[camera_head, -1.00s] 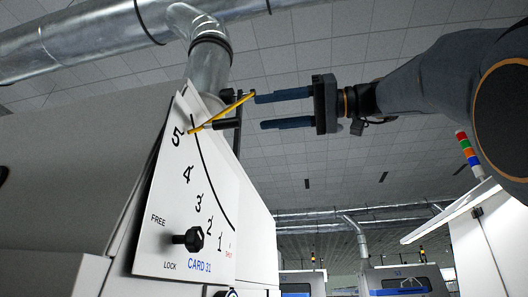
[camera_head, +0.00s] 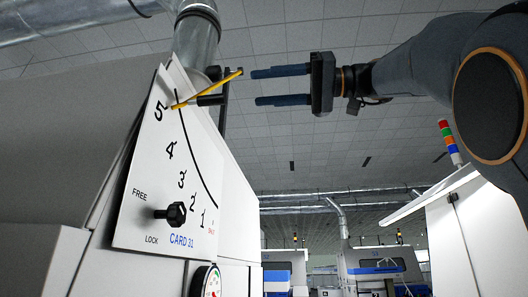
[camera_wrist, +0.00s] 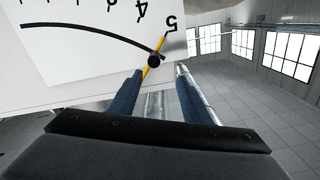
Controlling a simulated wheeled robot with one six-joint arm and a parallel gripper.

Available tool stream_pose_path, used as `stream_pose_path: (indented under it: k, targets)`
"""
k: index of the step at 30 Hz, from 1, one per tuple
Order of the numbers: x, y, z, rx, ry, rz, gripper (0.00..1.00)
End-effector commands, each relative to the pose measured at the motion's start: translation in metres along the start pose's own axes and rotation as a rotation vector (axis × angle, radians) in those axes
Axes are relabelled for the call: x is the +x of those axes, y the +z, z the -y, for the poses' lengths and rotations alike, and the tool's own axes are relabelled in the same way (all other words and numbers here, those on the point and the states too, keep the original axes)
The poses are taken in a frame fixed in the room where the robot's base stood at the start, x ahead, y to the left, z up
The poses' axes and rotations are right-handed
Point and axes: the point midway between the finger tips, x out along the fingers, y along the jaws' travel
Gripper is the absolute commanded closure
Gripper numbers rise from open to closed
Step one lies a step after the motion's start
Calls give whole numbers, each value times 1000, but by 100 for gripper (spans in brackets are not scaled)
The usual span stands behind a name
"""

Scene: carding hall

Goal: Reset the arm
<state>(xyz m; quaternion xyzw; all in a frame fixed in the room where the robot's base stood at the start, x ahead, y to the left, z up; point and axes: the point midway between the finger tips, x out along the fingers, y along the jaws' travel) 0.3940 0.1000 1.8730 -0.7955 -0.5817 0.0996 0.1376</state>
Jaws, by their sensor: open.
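My gripper (camera_head: 282,86) is in the upper middle of the head view, its two fingers apart and pointing left. Nothing shows between them. A yellow pointer lever (camera_head: 205,90) reaches across the top of the white dial plate (camera_head: 150,205), near the 5. Its tip is a short way left of the upper finger. In the wrist view the yellow lever (camera_wrist: 152,66) and its black end knob (camera_wrist: 154,61) appear just beyond the open fingers (camera_wrist: 153,92); whether they touch cannot be told. A black knob (camera_head: 176,213) sits between FREE and LOCK.
The white machine housing (camera_head: 60,115) fills the left side. A metal duct (camera_head: 197,38) rises above it. A round gauge (camera_head: 207,283) sits below the plate. A signal light tower (camera_head: 449,140) stands right. Open room lies below my gripper.

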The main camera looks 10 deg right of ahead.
Motion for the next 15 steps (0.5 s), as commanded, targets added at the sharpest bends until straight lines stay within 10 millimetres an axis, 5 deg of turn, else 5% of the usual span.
stream_pose_path:
  k: [10,15]
  targets:
    - [0,2,-7,16,8,-1,56]
    - [5,23,-69,153,96,-6,56]
